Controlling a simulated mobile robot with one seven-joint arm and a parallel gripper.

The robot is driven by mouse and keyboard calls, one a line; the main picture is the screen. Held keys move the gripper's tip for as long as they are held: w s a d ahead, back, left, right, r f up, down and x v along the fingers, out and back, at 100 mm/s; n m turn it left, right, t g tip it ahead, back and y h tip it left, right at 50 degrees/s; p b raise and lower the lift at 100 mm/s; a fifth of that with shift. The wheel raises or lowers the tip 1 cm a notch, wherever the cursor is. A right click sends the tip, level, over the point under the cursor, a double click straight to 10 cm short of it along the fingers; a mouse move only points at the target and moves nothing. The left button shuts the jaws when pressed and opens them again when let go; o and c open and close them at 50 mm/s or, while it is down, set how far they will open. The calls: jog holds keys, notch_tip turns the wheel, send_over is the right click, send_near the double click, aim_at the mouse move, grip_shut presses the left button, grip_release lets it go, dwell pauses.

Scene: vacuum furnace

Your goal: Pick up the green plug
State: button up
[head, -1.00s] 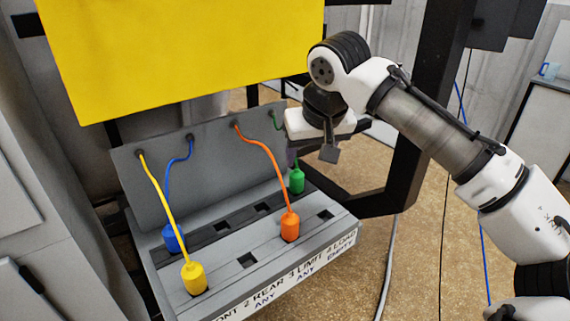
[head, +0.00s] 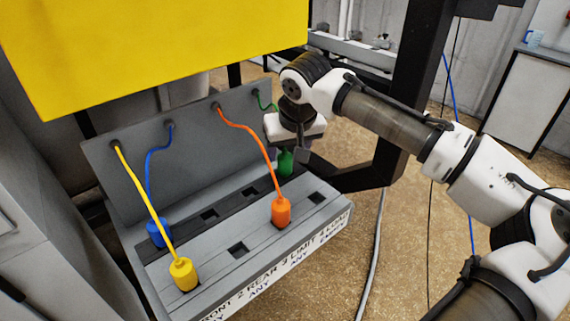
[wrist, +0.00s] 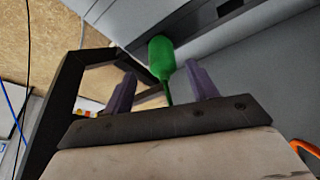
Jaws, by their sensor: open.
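The green plug (head: 285,163) stands in the back row of the grey connector panel, at its right end, with a green cable running up to the back plate. In the wrist view the green plug (wrist: 161,57) shows beyond and between my two purple fingers, its cable passing between them. My gripper (wrist: 160,88) is open, with a finger on each side of the cable. In the head view my gripper (head: 292,148) is just above the plug, and its fingers are mostly hidden. I cannot tell whether they touch the plug.
An orange plug (head: 281,211) and a yellow plug (head: 183,273) stand in the front row, and a blue plug (head: 157,232) at the back left. Several square sockets (head: 238,249) are empty. A yellow panel (head: 150,45) hangs above. A black frame post (head: 410,90) stands at right.

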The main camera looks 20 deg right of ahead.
aim_at(285, 154)
jog(key=shift+p+x, duration=0.4)
jog(key=shift+x, duration=1.95)
jog(key=shift+w+a, duration=0.1)
jog(key=shift+a, duration=0.1)
jog(key=c, duration=1.1)
